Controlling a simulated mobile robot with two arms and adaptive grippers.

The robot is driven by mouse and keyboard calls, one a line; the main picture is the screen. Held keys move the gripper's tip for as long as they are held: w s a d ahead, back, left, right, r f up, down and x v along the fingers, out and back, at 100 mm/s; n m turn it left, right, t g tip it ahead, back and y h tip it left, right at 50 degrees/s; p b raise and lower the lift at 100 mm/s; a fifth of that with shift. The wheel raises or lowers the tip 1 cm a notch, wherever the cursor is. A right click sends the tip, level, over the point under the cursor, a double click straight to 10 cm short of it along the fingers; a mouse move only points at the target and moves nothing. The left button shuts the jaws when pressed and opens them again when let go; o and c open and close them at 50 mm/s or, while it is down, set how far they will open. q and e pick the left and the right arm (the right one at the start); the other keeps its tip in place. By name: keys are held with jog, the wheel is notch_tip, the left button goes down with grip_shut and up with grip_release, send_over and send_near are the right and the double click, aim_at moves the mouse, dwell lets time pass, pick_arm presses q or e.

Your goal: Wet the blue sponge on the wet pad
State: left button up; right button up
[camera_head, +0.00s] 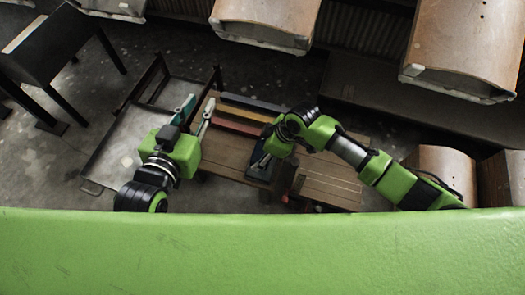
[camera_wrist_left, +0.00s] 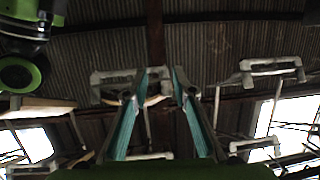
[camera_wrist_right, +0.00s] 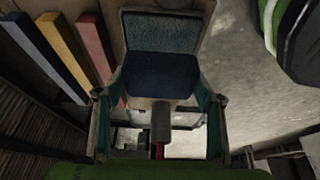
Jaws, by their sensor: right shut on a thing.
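My right gripper (camera_head: 263,163) is low over the wooden table in the head view. In the right wrist view, its fingers (camera_wrist_right: 161,88) are shut on the dark blue sponge (camera_wrist_right: 160,76), which sits between them. A speckled blue-grey surface (camera_wrist_right: 160,33) shows just beyond the dark blue face. I cannot tell whether it is the wet pad or another face of the sponge, nor whether the sponge touches a pad. My left gripper (camera_head: 196,109) is open and empty, left of the table. Its teal-lined fingers (camera_wrist_left: 159,82) also stand apart in the left wrist view.
The wooden table (camera_head: 325,187) carries a dark bar (camera_head: 250,102), a yellow bar (camera_head: 255,113) and a red bar (camera_head: 235,126) at its back. A metal tray cart (camera_head: 125,138) stands to the left. Wooden seat-like panels (camera_head: 268,17) hang at the back.

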jog(key=shift+r+p, duration=0.3)
jog(key=shift+r, duration=0.25)
pick_arm(q)
jog(key=s+a+f+g+y+p, duration=0.1)
jog(key=s+a+f+g, duration=0.2)
jog(key=s+f+g, duration=0.2)
jog(key=shift+s+f+g+y, duration=0.35)
jog(key=shift+s+f, duration=0.75)
jog(key=shift+f, duration=1.05)
pick_arm(e)
jog(key=shift+r, duration=0.4)
